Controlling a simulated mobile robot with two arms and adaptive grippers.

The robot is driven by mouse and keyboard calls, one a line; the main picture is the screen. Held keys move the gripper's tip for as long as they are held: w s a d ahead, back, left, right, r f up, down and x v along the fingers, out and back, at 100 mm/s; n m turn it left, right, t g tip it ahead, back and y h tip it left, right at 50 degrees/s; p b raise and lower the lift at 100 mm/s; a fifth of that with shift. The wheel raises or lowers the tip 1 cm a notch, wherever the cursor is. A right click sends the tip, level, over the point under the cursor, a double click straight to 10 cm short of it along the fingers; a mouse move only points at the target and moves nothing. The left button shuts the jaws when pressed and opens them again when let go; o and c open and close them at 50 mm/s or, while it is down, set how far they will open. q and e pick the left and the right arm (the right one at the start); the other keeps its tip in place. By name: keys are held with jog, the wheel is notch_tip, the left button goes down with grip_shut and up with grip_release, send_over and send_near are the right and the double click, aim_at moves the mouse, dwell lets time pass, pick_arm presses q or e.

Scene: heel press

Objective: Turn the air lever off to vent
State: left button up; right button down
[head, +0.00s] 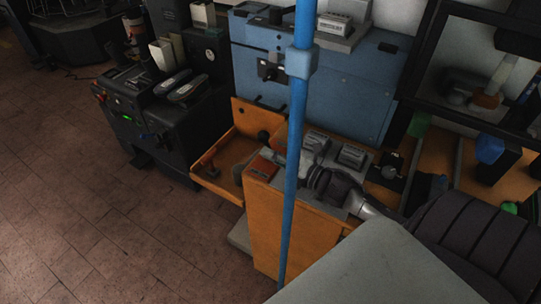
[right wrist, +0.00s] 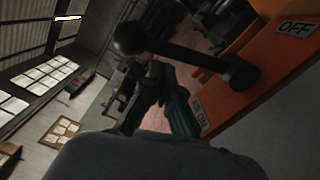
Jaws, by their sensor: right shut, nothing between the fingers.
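The air lever (right wrist: 185,52) is a black bar with a round knob at its left end and a round pivot at its right end in the right wrist view. The pivot sits on an orange panel (right wrist: 262,75) with an "OFF" label (right wrist: 295,28) at upper right and an "ON" label (right wrist: 198,112) lower down. The bar points left, away from the panel. My right gripper (right wrist: 160,85) is shut and empty just below the bar; I cannot tell whether it touches. In the head view my right gripper (head: 318,180) is over the orange cabinet (head: 275,225); I cannot pick out the lever there.
A blue upright pole (head: 293,160) crosses the head view in front of the cabinet. A blue machine (head: 350,90) stands behind. An orange tray (head: 222,187) and a dark machine holding two soles (head: 150,130) are at left. The tiled floor (head: 100,225) at lower left is clear.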

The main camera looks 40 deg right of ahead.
jog(key=shift+w+d+r+m+p, duration=0.2)
jog(key=shift+d+r+m+p, duration=0.2)
jog(key=shift+m, duration=0.1)
dwell(0.4)
jog(key=shift+w+d+r+m+p, duration=0.2)
jog(key=shift+d+r+m+p, duration=0.15)
jog(key=shift+d+m+p, duration=0.3)
jog(key=shift+w+d+r+m+p, duration=0.2)
jog(key=shift+d+m+p, duration=0.15)
jog(key=shift+m, duration=0.4)
jog(key=d+m, duration=0.2)
jog(key=m, duration=0.1)
jog(key=shift+w+p, duration=0.4)
jog(key=shift+w+d, duration=0.1)
jog(key=shift+d, duration=0.05)
jog(key=shift+w+d+f, duration=0.1)
jog(key=shift+d, duration=0.25)
